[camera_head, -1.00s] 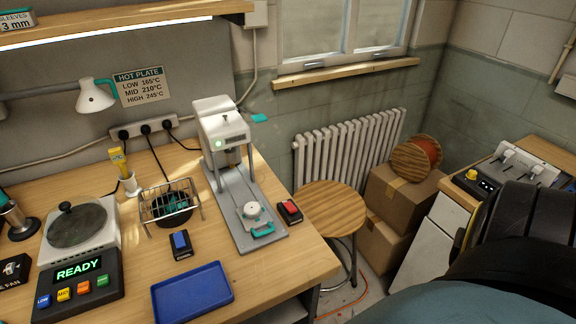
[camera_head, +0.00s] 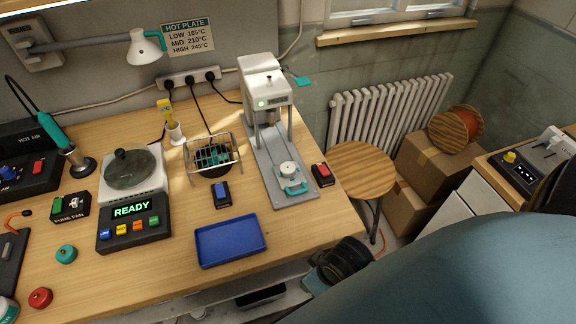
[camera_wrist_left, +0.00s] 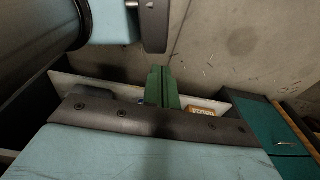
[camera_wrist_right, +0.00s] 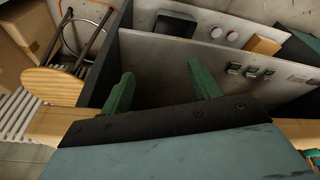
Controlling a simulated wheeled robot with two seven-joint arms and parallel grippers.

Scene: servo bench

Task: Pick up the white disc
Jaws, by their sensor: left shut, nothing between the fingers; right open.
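A small white round piece (camera_head: 288,168), which may be the white disc, sits on a teal-handled holder (camera_head: 296,187) at the front of the grey press plate. I cannot tell whether it is a loose disc. In the left wrist view my left gripper (camera_wrist_left: 162,88) has its green fingers together with nothing between them. In the right wrist view my right gripper (camera_wrist_right: 162,82) has its green fingers apart and empty. Neither gripper's fingers show in the head view, and neither wrist view shows the white piece.
The white press (camera_head: 263,88) stands behind the holder. A red-button box (camera_head: 322,174), a blue-button box (camera_head: 222,195), a wire basket (camera_head: 212,156) and a blue tray (camera_head: 231,243) are nearby. A hot plate (camera_head: 133,172) is at left. A wooden stool (camera_head: 362,170) stands beyond the bench edge.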

